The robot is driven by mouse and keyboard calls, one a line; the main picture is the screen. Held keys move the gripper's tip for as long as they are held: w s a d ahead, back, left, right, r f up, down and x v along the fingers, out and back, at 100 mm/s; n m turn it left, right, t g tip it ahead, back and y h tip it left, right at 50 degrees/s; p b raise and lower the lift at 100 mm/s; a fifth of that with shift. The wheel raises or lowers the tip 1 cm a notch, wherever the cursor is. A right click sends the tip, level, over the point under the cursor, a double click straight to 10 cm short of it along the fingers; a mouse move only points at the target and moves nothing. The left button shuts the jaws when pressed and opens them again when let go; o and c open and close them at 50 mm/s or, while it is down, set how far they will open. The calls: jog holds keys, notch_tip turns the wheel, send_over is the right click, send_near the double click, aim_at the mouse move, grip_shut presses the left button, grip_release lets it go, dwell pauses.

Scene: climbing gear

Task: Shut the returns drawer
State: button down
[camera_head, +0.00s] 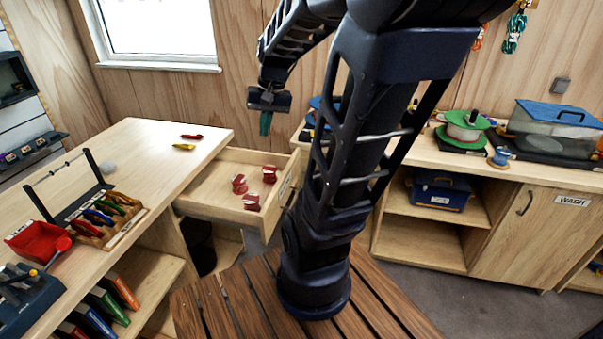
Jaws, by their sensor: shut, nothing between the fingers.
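The returns drawer (212,203) is pulled well out of the light wooden counter, just left of my arm. Several small red pieces of gear lie inside it. Its front panel (289,180) faces right, with a pale label; my arm stands close to it and hides part of its surroundings. My gripper (265,124) is shut and empty. It points down in the air and appears above and behind the drawer in the picture; its exact height and distance are hard to tell.
The counter (140,150) holds a red and a yellow piece, a rack (95,215) of coloured gear and a red bin (38,240). At right, a bench (520,175) carries a green spool (463,130) and a blue-lidded box (555,125).

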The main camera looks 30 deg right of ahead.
jog(key=w+d+f+m+y, duration=1.05)
jog(key=w+d+f, duration=0.25)
jog(key=d+f, duration=0.3)
jog(key=s+d+f+m+t, duration=0.1)
jog(key=d+f+m+t, duration=1.15)
jog(key=d+f, duration=0.7)
jog(key=shift+g, duration=0.45)
jog(key=x, duration=0.5)
jog(key=f+x, duration=0.1)
jog(key=x, duration=0.4)
jog(key=s+a+x, duration=0.1)
jog(key=x, duration=0.3)
jog(key=shift+w+a+f, duration=0.25)
jog(key=shift+w, duration=0.05)
send_near(228, 167)
jog(key=w+a+r, duration=0.1)
jog(key=w+a, duration=0.1)
jog(key=w+a+r, duration=0.3)
jog(key=w+a, duration=0.1)
jog(key=shift+w+a+r, duration=0.2)
jog(key=shift+w+r, duration=0.05)
jog(key=shift+w, duration=0.1)
jog(key=shift+w+a+r, duration=0.1)
jog(key=shift+w+a, duration=0.15)
jog(key=shift+a, duration=0.05)
